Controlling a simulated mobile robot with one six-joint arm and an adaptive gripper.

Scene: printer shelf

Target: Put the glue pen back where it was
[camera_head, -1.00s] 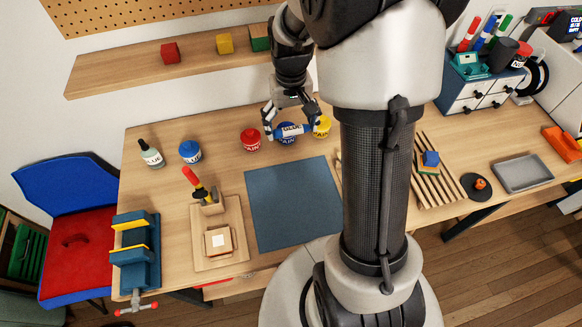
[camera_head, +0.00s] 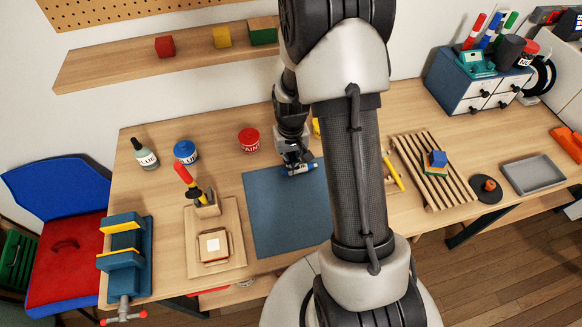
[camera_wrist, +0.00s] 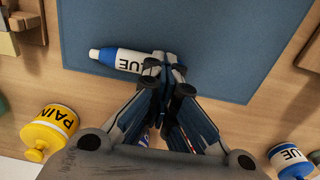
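I cannot tell whether the pen touches the mat.
A red paint pot (camera_head: 249,140), a blue pot (camera_head: 186,152) and a dropper bottle (camera_head: 145,153) stand behind and left. A yellow paint pot (camera_wrist: 50,130) shows in the wrist view. A wooden stand (camera_head: 205,203) is left of the mat; a slatted rack (camera_head: 430,175) is right.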

